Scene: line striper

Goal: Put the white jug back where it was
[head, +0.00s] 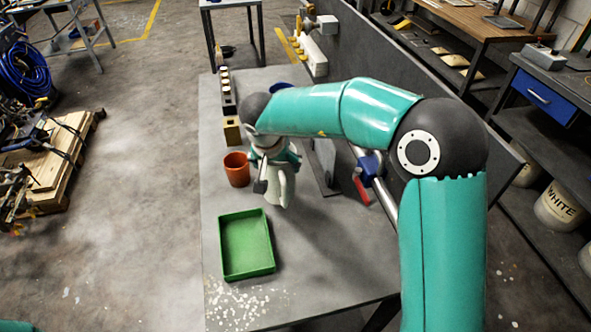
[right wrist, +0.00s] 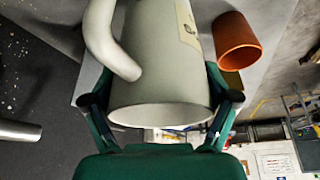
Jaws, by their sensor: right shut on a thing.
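The white jug (head: 283,188) is at the middle of the grey table, partly hidden under my right arm in the head view. In the right wrist view the jug (right wrist: 165,65) fills the middle, with its open rim nearest the camera and its handle on the left. My right gripper (head: 272,158) is shut on the jug, with one finger on each side of it in the right wrist view (right wrist: 163,103). I cannot tell whether the jug's base touches the table. My left gripper is not in view.
An orange cup (head: 237,170) stands close left of the jug. A green tray (head: 246,246) lies in front, on the table (head: 320,255). A row of small containers (head: 228,104) stands behind the cup. A blue and red clamp-like tool (head: 368,170) is right of the jug.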

